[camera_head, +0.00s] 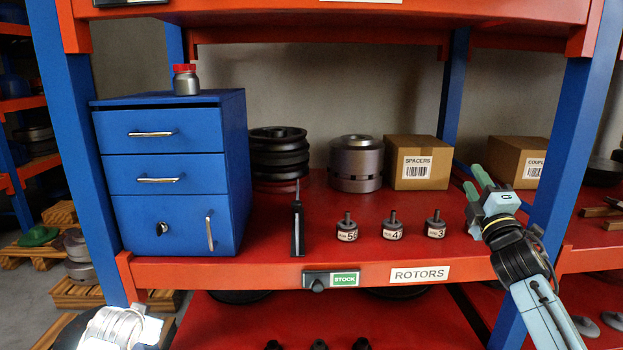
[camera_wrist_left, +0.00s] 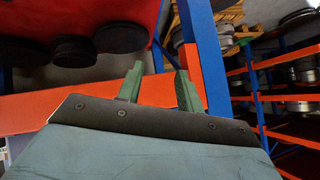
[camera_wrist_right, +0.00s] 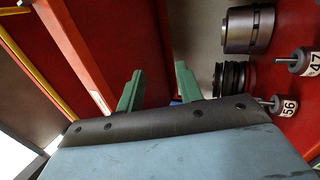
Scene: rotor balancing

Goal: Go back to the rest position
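My right gripper (camera_head: 474,182) reaches in from the right in the head view, above the red shelf's right part, near the blue post. Its two green fingers stand apart with nothing between them, as the right wrist view (camera_wrist_right: 158,88) also shows. My left gripper is outside the head view, where only part of my left arm shows at the bottom left. In the left wrist view its green fingers (camera_wrist_left: 158,80) are apart and empty, near an orange shelf beam and a blue post.
The shelf's front beam (camera_head: 240,271) spans the middle. On the shelf are a blue drawer cabinet (camera_head: 170,170), a dark upright tool (camera_head: 297,228), three numbered weights (camera_head: 391,228), stacked dark rotors (camera_head: 278,155), a grey rotor (camera_head: 356,165) and a spacers box (camera_head: 417,163).

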